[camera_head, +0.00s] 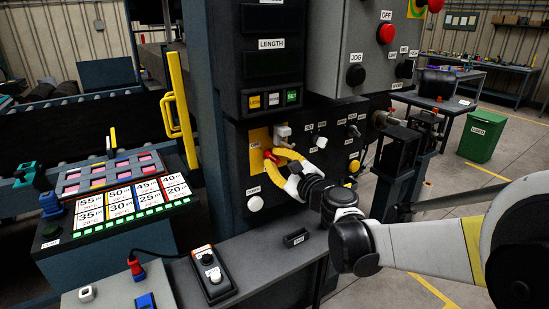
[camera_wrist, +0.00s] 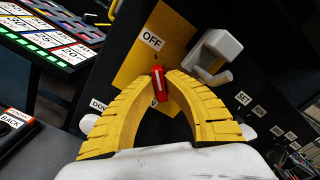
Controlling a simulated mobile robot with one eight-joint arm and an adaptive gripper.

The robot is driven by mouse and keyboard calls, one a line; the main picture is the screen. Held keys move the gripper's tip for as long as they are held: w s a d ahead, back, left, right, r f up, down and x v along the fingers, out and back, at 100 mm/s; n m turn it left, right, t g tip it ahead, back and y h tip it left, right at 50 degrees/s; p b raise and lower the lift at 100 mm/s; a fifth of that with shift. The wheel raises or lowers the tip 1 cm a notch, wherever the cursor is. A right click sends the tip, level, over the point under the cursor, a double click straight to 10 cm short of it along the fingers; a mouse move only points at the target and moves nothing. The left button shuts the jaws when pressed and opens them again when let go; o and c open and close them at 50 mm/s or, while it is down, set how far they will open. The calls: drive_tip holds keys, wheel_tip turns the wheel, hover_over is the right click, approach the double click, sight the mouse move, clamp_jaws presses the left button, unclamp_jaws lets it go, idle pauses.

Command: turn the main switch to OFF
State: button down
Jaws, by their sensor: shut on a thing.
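The main switch is a red handle (camera_wrist: 160,82) with a pale line, on a yellow plate (camera_wrist: 146,62) of the dark panel. In the wrist view the handle's upper end points roughly toward the OFF label (camera_wrist: 152,40); a lower label is mostly hidden by the fingers. My gripper (camera_wrist: 162,76) has its two curved yellow fingers closed on the handle from both sides. In the head view the gripper (camera_head: 275,158) reaches the yellow plate (camera_head: 260,137) from the right, with only a bit of the red switch (camera_head: 269,155) showing.
A pale padlock-like hasp (camera_wrist: 217,52) sits right of the switch, close to the right finger; it also shows in the head view (camera_head: 282,132). A white knob (camera_head: 255,203) is below the plate. Small knobs (camera_head: 321,141) lie to the right. A grey ledge (camera_head: 265,250) runs beneath.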

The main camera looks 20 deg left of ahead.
drive_tip(key=c, duration=1.4)
unclamp_jaws()
drive_tip(key=shift+c, duration=0.2)
drive_tip(key=m, duration=0.2)
drive_tip(key=shift+w+d+m+b, duration=0.1)
drive_tip(key=shift+m+b, duration=0.2)
drive_tip(key=shift+m, duration=0.1)
drive_tip(key=s+d+f+n+g+h+p, duration=0.1)
drive_tip(key=s+d+n+h, duration=0.2)
drive_tip(key=s+d, duration=0.6)
drive_tip(key=s+d+f+n+g+h+p, duration=0.1)
drive_tip(key=s+d+n+h+p, duration=0.1)
drive_tip(key=s+d, duration=0.7)
drive_tip(key=shift+s+d+f+n+g+h, duration=0.3)
drive_tip(key=shift+d+n+h, duration=0.7)
drive_tip(key=shift+d, duration=2.3)
drive_tip(key=shift+f, duration=0.1)
